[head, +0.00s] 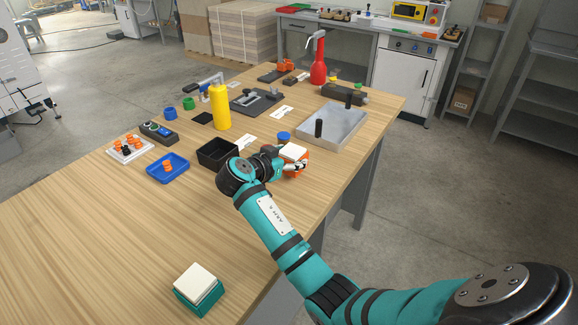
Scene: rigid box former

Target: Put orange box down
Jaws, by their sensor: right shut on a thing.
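The orange box (303,156) with a white top is in the middle of the head view, near the right side of the wooden table. My right gripper (296,165) is shut on it, reaching in from the lower right with the teal arm. The arm's wrist and fingers cover part of the box. I cannot tell whether its underside touches the table. My left gripper does not show.
A grey metal tray (345,133) with black handles lies just beyond the box. A black bin (212,153) and a blue tray (168,176) stand to the left. A green box with a white top (197,284) sits near the front edge. The table's front left is clear.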

